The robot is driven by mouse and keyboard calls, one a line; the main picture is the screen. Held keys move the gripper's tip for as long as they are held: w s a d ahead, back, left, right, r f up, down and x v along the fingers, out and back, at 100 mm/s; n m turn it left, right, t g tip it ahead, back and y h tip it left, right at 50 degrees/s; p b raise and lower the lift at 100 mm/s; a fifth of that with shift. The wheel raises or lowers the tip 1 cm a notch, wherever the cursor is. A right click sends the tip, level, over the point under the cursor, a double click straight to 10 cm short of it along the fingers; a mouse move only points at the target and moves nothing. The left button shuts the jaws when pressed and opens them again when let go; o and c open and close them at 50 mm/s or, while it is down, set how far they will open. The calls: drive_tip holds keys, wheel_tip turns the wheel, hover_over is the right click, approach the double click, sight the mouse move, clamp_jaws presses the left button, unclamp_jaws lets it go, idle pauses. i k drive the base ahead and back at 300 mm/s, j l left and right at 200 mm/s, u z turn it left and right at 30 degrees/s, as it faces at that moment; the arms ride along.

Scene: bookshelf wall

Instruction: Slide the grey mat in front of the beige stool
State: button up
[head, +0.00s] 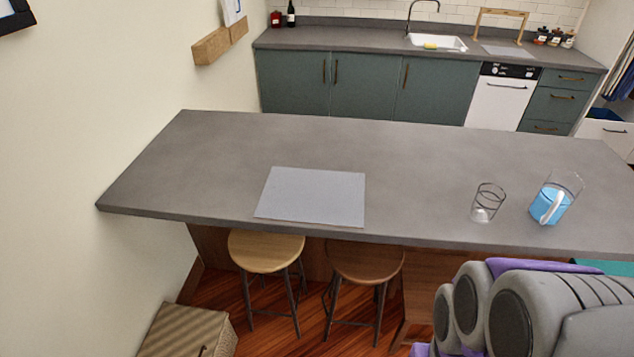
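The grey mat (313,196) lies flat on the dark grey island counter (420,180), close to its front edge. It sits above the gap between two round stools, reaching over parts of both. The beige stool (265,250) stands on the floor below the counter's front edge, at the left. A brown stool (365,262) stands just right of it. My arm shows large at the lower right, grey and purple; its gripper end cannot be made out in this view.
A clear glass (487,203) and a jug with blue liquid (556,198) stand on the counter's right part. The counter left of the mat is bare. A wicker box (187,330) is on the floor at lower left. A wall (90,110) bounds the left.

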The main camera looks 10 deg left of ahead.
sight(291, 194)
drive_tip(key=i+j+u, duration=0.25)
drive_tip(key=i+j, duration=0.15)
drive_tip(key=j, duration=0.2)
drive_tip(key=i+j+u, duration=0.2)
drive_tip(key=i+j, duration=0.25)
